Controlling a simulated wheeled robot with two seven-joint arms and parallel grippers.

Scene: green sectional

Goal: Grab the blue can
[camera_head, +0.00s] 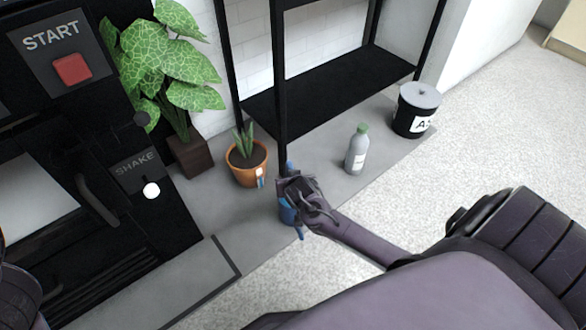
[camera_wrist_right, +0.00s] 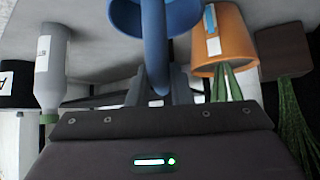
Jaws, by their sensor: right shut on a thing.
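The blue can (camera_head: 287,214) is on the grey ledge, mostly hidden behind my right gripper (camera_head: 296,194) in the head view. Bits of blue show above and below the gripper. In the right wrist view the blue can (camera_wrist_right: 190,18) shows a rounded body with a curved handle (camera_wrist_right: 156,55). My right gripper (camera_wrist_right: 163,90) is shut on this handle, between its dark fingers. Whether the can rests on the ledge or is lifted is hard to tell. My left gripper is not in view.
An orange pot (camera_head: 247,168) with a spiky plant stands just left of the can. A grey bottle (camera_head: 357,150) with a green cap and a black lidded bin (camera_head: 415,112) stand to the right. A black shelf frame (camera_head: 281,90) rises behind. The white floor in front is clear.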

